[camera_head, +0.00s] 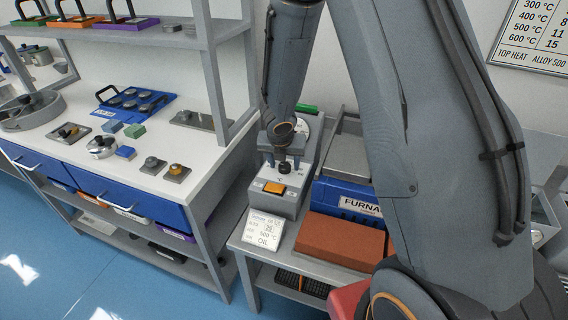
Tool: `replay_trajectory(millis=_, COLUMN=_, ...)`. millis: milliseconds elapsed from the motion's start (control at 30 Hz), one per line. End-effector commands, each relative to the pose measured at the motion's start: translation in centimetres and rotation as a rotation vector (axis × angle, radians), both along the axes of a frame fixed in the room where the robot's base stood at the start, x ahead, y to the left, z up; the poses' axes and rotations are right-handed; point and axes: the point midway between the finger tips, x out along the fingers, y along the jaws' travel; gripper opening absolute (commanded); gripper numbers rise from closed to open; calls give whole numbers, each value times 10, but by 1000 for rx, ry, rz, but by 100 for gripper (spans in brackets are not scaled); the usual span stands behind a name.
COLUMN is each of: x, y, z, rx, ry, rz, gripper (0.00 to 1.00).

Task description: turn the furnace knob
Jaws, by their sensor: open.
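A grey control box (262,201) with an orange button (274,188) stands on the grey stand. A small dark knob (284,168) sits on its top face, behind the button. My gripper (284,153) points down right over the knob and is open. Its fingers are small and dark here, so I cannot tell whether they touch the knob or straddle it. A blue furnace body (335,196) with a "FURNA..." label stands to the right of the box, partly hidden by my arm.
A card (262,228) reading "500 °C" and "OIL" leans at the box's front. A brick-red block (340,238) lies before the furnace. To the left, a white-topped bench (205,166) holds a blue tray (133,105) and small metal samples. A shelf upright (213,75) rises left of my gripper.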

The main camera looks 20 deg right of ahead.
Motion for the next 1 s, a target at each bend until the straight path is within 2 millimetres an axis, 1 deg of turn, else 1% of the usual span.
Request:
replay_trajectory(millis=33, x=0, y=0, z=0, rx=0, ry=0, rz=0, gripper=51)
replay_trajectory(millis=67, x=0, y=0, z=0, rx=0, ry=0, rz=0, gripper=48)
replay_trajectory(millis=200, x=0, y=0, z=0, rx=0, ry=0, rz=0, gripper=24)
replay_trajectory(millis=300, x=0, y=0, z=0, rx=0, ry=0, rz=0, gripper=10)
replay_trajectory(millis=467, x=0, y=0, z=1, rx=0, ry=0, rz=-7, gripper=10)
replay_trajectory(millis=667, x=0, y=1, z=2, rx=1, ry=0, rz=-62, gripper=10)
replay_trajectory(millis=867, x=0, y=2, z=2, rx=-1, ry=0, rz=-193, gripper=10)
replay_trajectory(millis=1000, x=1, y=3, z=3, rx=1, ry=1, rz=-317, gripper=10)
